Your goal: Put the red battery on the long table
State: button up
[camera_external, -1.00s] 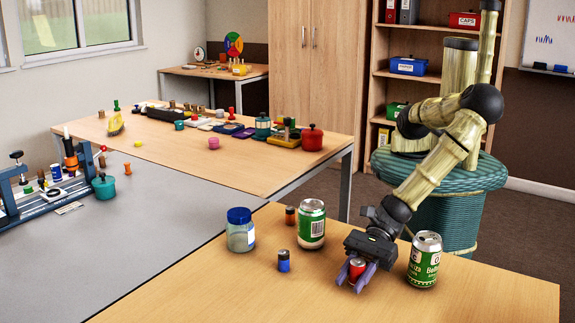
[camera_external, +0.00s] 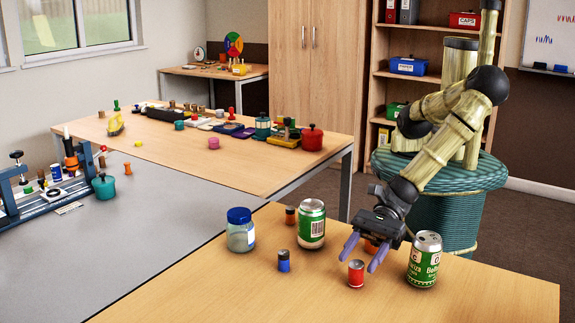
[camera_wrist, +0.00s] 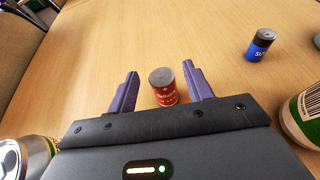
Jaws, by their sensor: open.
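The red battery (camera_external: 356,273) stands upright on the near wooden table (camera_external: 200,290), with a grey top. My gripper (camera_external: 363,257) is open, its purple fingers spread and raised just behind the battery. In the wrist view the red battery (camera_wrist: 164,92) shows between the two fingers (camera_wrist: 160,72), apart from both. A long wooden table (camera_external: 225,160) with many items stands farther back at left. An orange-red thing (camera_external: 372,246) is partly hidden behind my gripper.
Green cans stand on both sides of my gripper, one at left (camera_external: 311,224) and one at right (camera_external: 424,259). A blue battery (camera_external: 284,261), an orange-brown battery (camera_external: 290,216) and a blue-lidded jar (camera_external: 240,231) stand farther left. The near table's front is clear.

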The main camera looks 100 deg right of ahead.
jog(key=shift+r, duration=2)
jog(key=shift+o, duration=0.4)
notch_tip(320, 180, up, 15)
jog(key=m+g+h+p, duration=0.7)
jog(key=g+h+p, duration=0.1)
jog(key=g+h, duration=0.15)
send_over(358, 269)
jog(key=shift+g, duration=0.45)
jog(key=shift+f, duration=2.45)
